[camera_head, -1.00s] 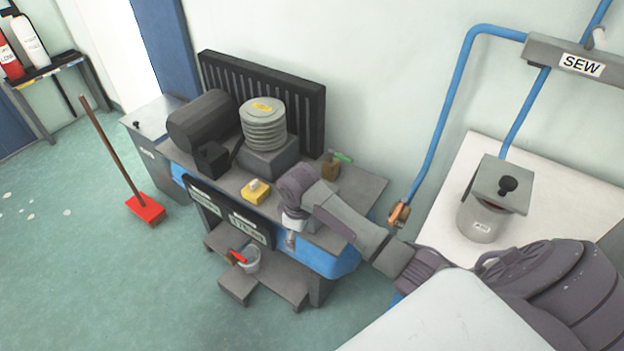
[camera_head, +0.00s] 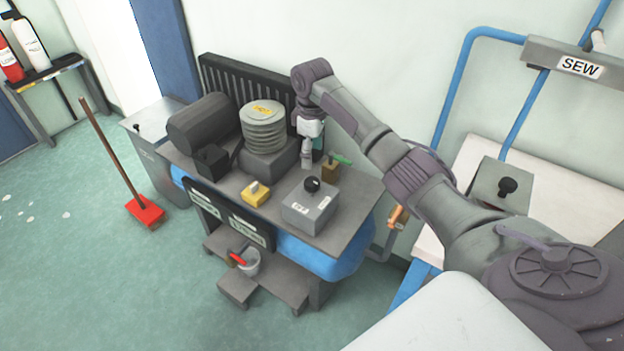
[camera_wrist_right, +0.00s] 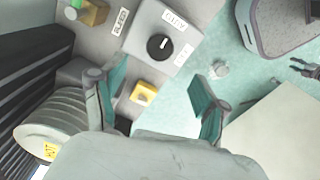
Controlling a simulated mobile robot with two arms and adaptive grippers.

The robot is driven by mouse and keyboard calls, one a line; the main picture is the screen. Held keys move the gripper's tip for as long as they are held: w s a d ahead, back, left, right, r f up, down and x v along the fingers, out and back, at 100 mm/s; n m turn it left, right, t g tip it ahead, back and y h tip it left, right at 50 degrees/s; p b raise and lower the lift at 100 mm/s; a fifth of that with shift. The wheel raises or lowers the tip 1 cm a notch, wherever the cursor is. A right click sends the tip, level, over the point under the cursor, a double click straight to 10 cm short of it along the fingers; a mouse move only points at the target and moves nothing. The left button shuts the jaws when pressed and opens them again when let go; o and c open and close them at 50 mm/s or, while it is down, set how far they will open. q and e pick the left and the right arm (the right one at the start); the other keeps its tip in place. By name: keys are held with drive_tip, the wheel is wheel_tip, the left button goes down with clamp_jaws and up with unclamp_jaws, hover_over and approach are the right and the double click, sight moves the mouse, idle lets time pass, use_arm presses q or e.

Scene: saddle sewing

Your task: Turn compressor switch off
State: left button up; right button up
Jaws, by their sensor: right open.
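A yellow box with a pale toggle (camera_head: 256,190) sits near the front of the compressor bench. It also shows between my fingers in the right wrist view (camera_wrist_right: 143,94). A grey box with a black knob (camera_head: 312,190) stands to its right; in the right wrist view the knob (camera_wrist_right: 160,47) carries a white mark and paper labels lie beside it. I cannot tell which one is the compressor switch. My right gripper (camera_head: 307,158) is open and empty, pointing down above the bench, behind the grey box in the picture. My left gripper is not in view.
The compressor has a black motor (camera_head: 205,121) and a ribbed grey cylinder (camera_head: 264,128) before a dark radiator. A small brown box with a green lever (camera_head: 333,168) is close to my gripper. A white table (camera_head: 455,215) stands at right. Floor at left is mostly clear.

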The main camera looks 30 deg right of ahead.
sight(312, 181)
wheel_tip(312, 181, down, 10)
drive_tip(key=shift+f, duration=0.1)
idle(0.4)
drive_tip(key=c, duration=1.2)
drive_tip(key=shift+o, duration=0.2)
